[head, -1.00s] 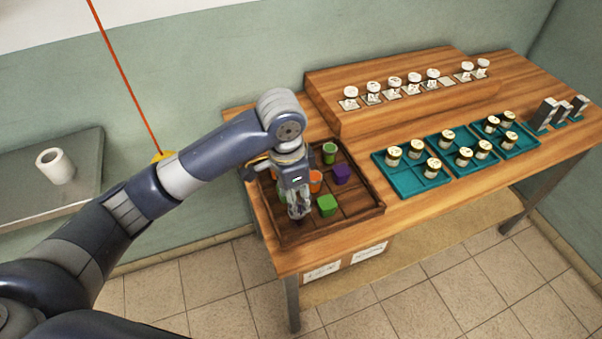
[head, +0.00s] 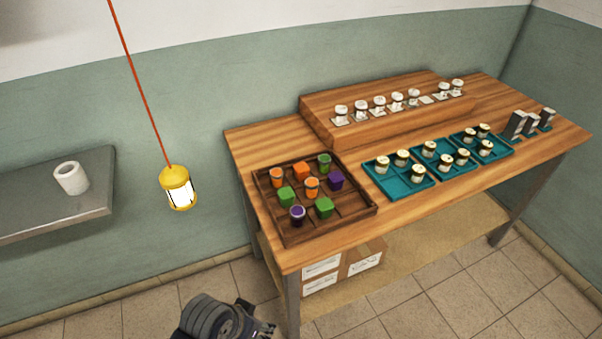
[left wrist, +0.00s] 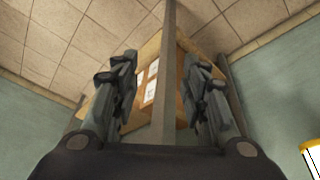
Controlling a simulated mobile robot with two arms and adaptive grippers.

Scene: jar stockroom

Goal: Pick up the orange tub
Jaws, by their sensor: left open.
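A brown compartment tray (head: 342,222) on the wooden table holds small orange, green and purple containers. Three are orange: a round one (head: 277,178) at the left, a squarish block-like one (head: 302,172) at the back, and a round one (head: 311,188) near the middle. I cannot tell which one is called the tub. My left gripper (left wrist: 160,78) is open and empty in the left wrist view, its two fingers apart, facing the table's leg and underside. In the head view only part of my left arm shows at the bottom edge, low in front of the table. My right gripper is not in view.
Green (head: 324,207) and purple (head: 336,181) containers share the tray. Teal trays (head: 410,188) with jars stand right of it, and a raised wooden shelf (head: 320,122) with jars behind. A yellow lantern (head: 177,188) hangs left of the table. Cardboard boxes (head: 366,256) sit below.

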